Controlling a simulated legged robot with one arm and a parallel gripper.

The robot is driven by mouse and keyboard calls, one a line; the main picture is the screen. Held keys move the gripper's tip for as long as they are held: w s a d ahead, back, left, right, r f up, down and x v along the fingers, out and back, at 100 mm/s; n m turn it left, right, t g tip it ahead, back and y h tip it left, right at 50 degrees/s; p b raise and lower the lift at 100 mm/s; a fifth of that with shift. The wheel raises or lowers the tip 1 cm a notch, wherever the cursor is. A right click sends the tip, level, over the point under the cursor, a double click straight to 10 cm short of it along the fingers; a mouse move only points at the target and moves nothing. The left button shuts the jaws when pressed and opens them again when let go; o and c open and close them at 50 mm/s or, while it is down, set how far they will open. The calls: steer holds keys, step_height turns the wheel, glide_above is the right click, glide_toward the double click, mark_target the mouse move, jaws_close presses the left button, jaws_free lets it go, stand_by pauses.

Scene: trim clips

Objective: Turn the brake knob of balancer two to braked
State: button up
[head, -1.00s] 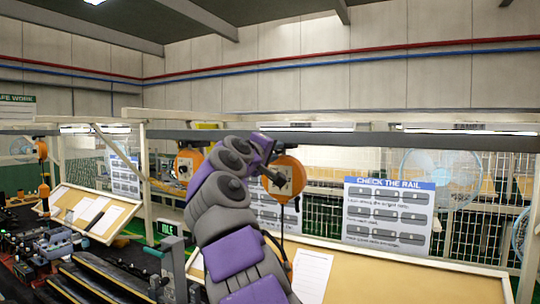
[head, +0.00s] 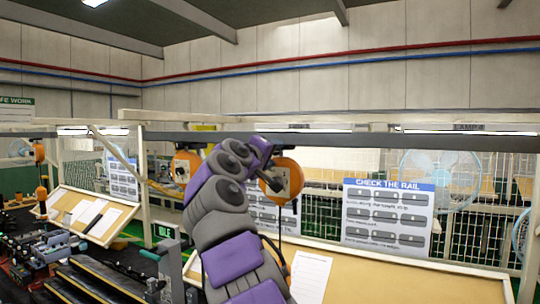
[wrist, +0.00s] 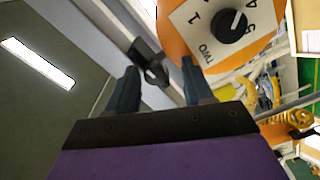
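Balancer two (wrist: 176,38) is an orange housing with a cream plate marked TWO at the upper right of the wrist view. A round black dial knob (wrist: 231,27) with a white pointer line sits on the plate among numbers. A dark bracket-like part (wrist: 148,62) shows to its left, beyond the finger gap; I cannot tell whether it is the brake knob. My gripper (wrist: 160,88) is open, its two fingers apart with nothing visibly held. In the head view my gripper (head: 272,183) is at the front of the nearest orange balancer (head: 290,177), partly covering its plate; contact is unclear.
Another orange balancer (head: 186,165) hangs to the left, and one more (head: 39,152) farther left. A dark overhead rail (head: 350,140) runs above them. A CHECK THE RAIL board (head: 388,215) stands at right. Tilted tan boards and a cluttered conveyor bench lie below.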

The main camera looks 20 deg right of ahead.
steer(key=shift+s+r, duration=0.2)
steer(key=shift+s, duration=0.05)
steer(key=shift+a, duration=0.1)
steer(key=b+v, duration=0.3)
steer(key=v, duration=1.4)
steer(key=shift+a+f, duration=0.1)
steer(key=shift+f, duration=0.05)
